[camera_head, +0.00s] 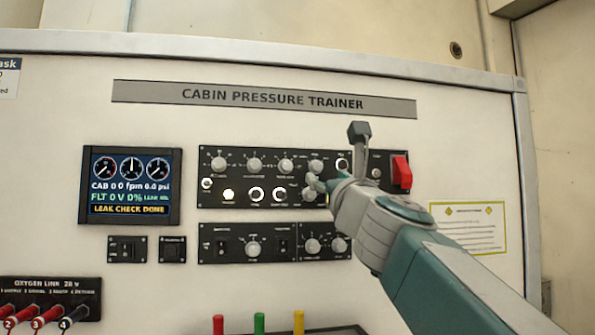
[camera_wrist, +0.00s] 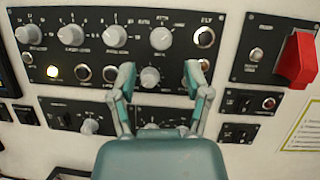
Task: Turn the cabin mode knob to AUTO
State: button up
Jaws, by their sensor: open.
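A black panel (camera_head: 240,186) on the trainer board carries several pale round knobs. Its labels are too small to read surely, so I cannot tell which knob is the cabin mode knob. My gripper (camera_wrist: 160,76) is open in front of the panel's right part, also in the head view (camera_head: 318,182). In the wrist view its fingers stand either side of a lower knob (camera_wrist: 150,77), with gaps on both sides. In the head view this knob (camera_head: 309,194) is partly behind the gripper. Another knob (camera_wrist: 160,38) is just above it.
A red guarded switch (camera_wrist: 297,60) is right of the panel. A lower panel (camera_head: 275,255) holds more knobs and switches. A display (camera_head: 130,187) reads "LEAK CHECK DONE". Red and black plugs (camera_head: 40,315) are at lower left. Round buttons (camera_wrist: 110,74) sit left of the gripper.

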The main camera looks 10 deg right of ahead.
aim_at(318, 169)
jog(key=shift+x, duration=2.5)
grip_shut()
